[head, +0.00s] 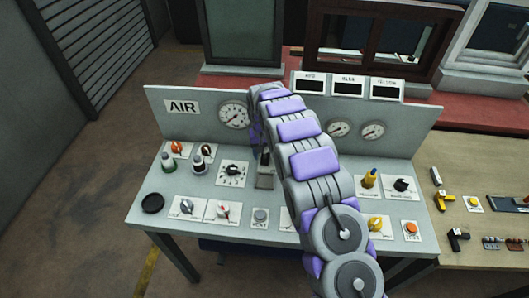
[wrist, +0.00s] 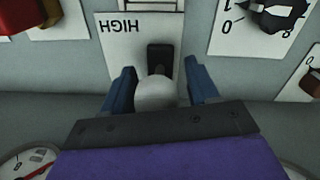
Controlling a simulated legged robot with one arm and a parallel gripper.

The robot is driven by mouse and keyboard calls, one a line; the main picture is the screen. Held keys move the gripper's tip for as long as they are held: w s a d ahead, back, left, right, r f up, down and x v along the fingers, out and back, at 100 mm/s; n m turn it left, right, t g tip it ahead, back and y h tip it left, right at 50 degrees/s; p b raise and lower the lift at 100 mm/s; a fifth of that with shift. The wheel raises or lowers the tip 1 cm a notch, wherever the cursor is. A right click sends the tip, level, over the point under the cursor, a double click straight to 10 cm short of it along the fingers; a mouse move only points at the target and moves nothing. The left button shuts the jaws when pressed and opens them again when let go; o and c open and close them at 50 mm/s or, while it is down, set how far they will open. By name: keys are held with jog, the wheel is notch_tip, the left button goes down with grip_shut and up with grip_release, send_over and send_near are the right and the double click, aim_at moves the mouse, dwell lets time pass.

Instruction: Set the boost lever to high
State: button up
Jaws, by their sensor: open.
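The boost lever's pale round knob (wrist: 156,93) shows in the wrist view, in front of a black slot piece (wrist: 160,57) on a white plate (wrist: 118,58). The plate reads HIGH, upside down in this view. My gripper (wrist: 159,72) is open, with one blue finger on each side of the knob. Contact with the knob cannot be told. In the head view my arm reaches over the console and hides the lever and most of the gripper; a grey plate (head: 265,181) shows beside the arm.
The grey console (head: 270,240) carries an AIR label (head: 182,107), a round gauge (head: 234,114) and several knobs. A numbered dial (head: 232,173) sits left of my arm, and a yellow-topped control (head: 370,178) right of it. A wooden table (head: 470,180) with small parts adjoins on the right.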

jog(key=shift+c, duration=0.4)
grip_shut()
